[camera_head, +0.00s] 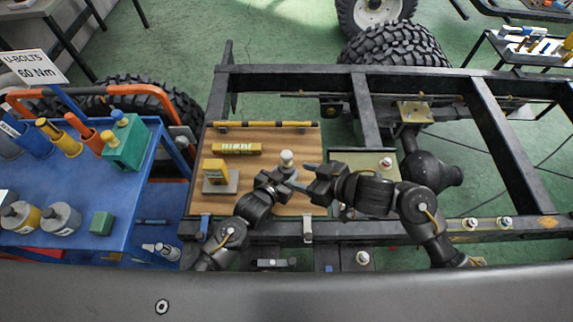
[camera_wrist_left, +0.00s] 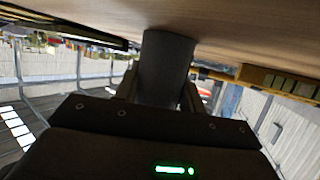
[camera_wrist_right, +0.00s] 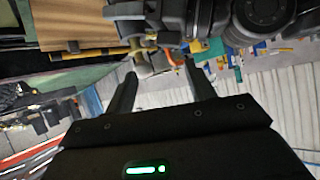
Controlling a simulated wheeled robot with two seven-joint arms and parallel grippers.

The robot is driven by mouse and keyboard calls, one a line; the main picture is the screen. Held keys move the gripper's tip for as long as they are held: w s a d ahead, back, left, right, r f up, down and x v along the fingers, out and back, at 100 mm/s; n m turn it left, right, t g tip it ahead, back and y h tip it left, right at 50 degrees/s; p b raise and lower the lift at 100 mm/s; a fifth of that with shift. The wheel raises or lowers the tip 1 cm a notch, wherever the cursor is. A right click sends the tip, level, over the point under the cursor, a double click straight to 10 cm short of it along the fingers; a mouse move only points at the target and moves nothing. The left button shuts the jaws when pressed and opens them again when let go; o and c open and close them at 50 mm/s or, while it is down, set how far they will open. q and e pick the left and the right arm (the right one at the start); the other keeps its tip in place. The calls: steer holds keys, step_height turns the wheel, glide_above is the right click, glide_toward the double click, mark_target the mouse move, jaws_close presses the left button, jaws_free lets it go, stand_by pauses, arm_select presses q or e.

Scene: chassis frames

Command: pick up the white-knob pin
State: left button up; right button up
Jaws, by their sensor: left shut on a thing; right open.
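A pin with a pale knob (camera_head: 287,157) stands over the wooden board, just beyond my left gripper. My left gripper (camera_head: 281,181) is low over the board and shut on a dark grey cylinder (camera_wrist_left: 166,66), which the left wrist view shows between its fingers, against the wood. This looks like the body of that pin; the knob is hidden there. My right gripper (camera_head: 311,173) is open, to the right of the pin and pointing left. Its wrist view shows a pale knob (camera_wrist_right: 141,68) beyond its spread fingers (camera_wrist_right: 160,92), apart from them, near my dark left arm.
The wooden board (camera_head: 260,140) lies inside the dark chassis frame (camera_head: 290,78). A yellow block on a grey base (camera_head: 217,178) and a yellow bar (camera_head: 236,148) are on it. Another white-topped knob (camera_head: 386,162) is right. A blue bench (camera_head: 125,200) stands left.

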steer(key=y, duration=0.1)
steer(key=t+y, duration=0.2)
steer(key=t, duration=0.4)
glide_toward(291, 159)
steer(key=shift+m, duration=0.3)
steer(key=x, duration=0.4)
steer(key=r+x, duration=0.1)
steer(key=x, duration=0.1)
steer(key=shift+f+x, duration=0.2)
steer(key=shift+x, duration=1.2)
steer(key=shift+f+x, duration=0.2)
steer(key=shift+x, duration=1.25)
steer(key=shift+c, duration=0.2)
